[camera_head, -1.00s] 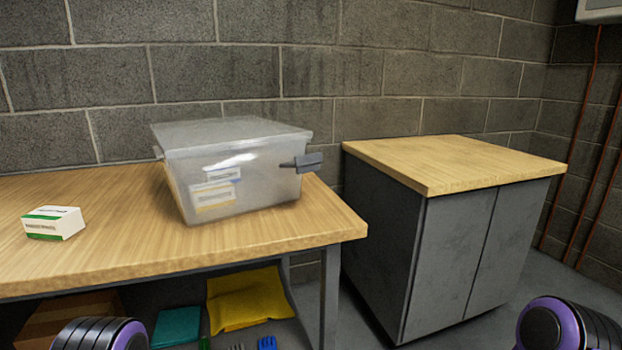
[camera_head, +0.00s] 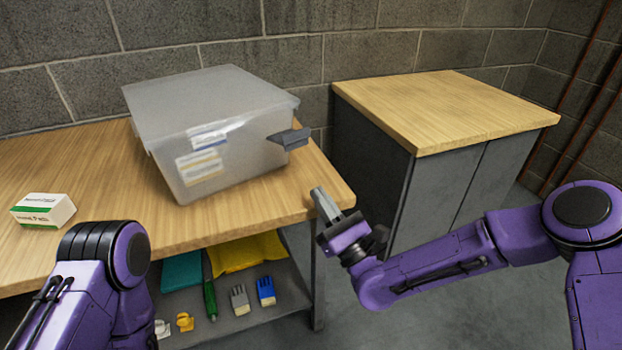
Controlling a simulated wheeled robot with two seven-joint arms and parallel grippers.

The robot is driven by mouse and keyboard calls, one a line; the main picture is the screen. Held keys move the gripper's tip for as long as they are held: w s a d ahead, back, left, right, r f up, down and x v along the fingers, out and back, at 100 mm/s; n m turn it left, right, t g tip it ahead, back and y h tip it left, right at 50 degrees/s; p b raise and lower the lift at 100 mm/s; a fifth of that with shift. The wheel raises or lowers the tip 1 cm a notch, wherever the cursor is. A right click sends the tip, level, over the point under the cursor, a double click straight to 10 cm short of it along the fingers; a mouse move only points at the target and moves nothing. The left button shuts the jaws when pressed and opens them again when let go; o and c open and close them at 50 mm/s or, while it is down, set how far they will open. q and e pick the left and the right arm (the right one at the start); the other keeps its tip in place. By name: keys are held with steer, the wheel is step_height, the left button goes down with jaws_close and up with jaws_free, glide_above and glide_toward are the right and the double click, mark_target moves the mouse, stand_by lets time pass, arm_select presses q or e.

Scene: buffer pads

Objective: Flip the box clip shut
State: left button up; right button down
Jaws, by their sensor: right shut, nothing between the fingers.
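A clear lidded plastic box (camera_head: 225,150) stands on the wooden table, with white packets showing through its front wall. Its grey clip (camera_head: 290,138) is on the right side and sticks outward from the wall, swung open. My right gripper (camera_head: 319,193) is shut and empty. It is at the table's right front edge, below and a little right of the clip, apart from it. My left arm shows at the lower left, but its gripper is not in view.
A small white and green carton (camera_head: 43,210) lies on the table (camera_head: 100,222) at left. A shelf below holds a yellow cloth (camera_head: 247,252), a teal item and several small tools. A wood-topped grey cabinet (camera_head: 447,108) stands at right, with a gap between.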

mark_target(288, 140)
steer(key=p+x, duration=0.1)
steer(key=x, duration=0.8)
arm_select(q)
steer(key=shift+r, duration=0.75)
arm_select(e)
steer(key=shift+s, duration=0.1)
